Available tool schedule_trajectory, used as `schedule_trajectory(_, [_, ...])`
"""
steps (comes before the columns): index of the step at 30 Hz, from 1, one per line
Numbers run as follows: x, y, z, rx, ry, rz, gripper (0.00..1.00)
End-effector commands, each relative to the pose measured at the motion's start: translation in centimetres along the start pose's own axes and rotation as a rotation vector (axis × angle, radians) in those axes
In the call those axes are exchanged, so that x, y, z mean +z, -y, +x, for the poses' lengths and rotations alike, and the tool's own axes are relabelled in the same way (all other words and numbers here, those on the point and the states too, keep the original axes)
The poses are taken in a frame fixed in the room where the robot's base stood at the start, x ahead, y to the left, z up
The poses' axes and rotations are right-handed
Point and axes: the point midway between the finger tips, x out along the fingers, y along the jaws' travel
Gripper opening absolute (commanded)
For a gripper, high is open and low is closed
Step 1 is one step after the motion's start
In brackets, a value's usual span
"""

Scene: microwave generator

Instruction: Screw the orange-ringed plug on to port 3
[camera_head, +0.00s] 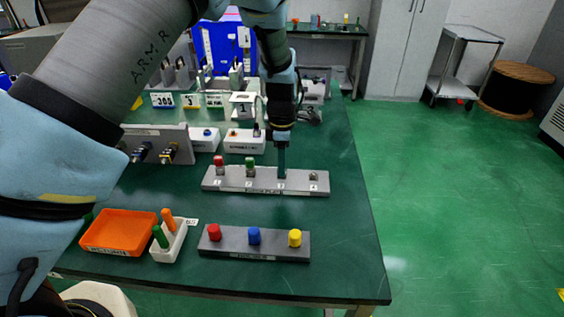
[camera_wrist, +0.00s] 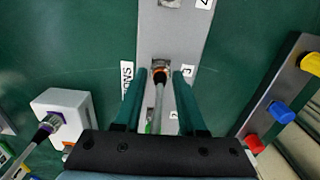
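The orange-ringed plug (camera_wrist: 160,72) sits at port 3 on the grey port strip (camera_wrist: 188,28) in the wrist view, beside the label "3". Its grey cable (camera_wrist: 158,105) runs back between my fingers. My gripper (camera_wrist: 161,76) is open around the plug, with a gap showing on each side. In the head view my gripper (camera_head: 282,172) points down over port 3 of the strip (camera_head: 235,184) and hides the plug. Whether the plug is fully seated cannot be told.
Red (camera_head: 218,160) and green (camera_head: 250,162) plugs stand on ports 1 and 2; port 4 (camera_head: 314,176) is to the right. In front are a block with red, blue and yellow caps (camera_head: 270,254), an orange tray (camera_head: 118,232) and a white holder (camera_head: 168,246). The table's right side is clear.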

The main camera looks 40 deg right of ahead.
Motion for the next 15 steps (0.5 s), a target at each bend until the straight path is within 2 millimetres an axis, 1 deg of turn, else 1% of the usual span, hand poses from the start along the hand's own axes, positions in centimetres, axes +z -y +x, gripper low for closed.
schedule_trajectory(1, [0.0,0.01,-0.01,0.0,0.0,0.0,0.47])
schedule_trajectory(6, [0.0,0.01,-0.02,0.0,0.0,0.0,0.66])
schedule_trajectory(15, [0.02,-0.01,-0.23,0.0,0.0,0.0,0.66])
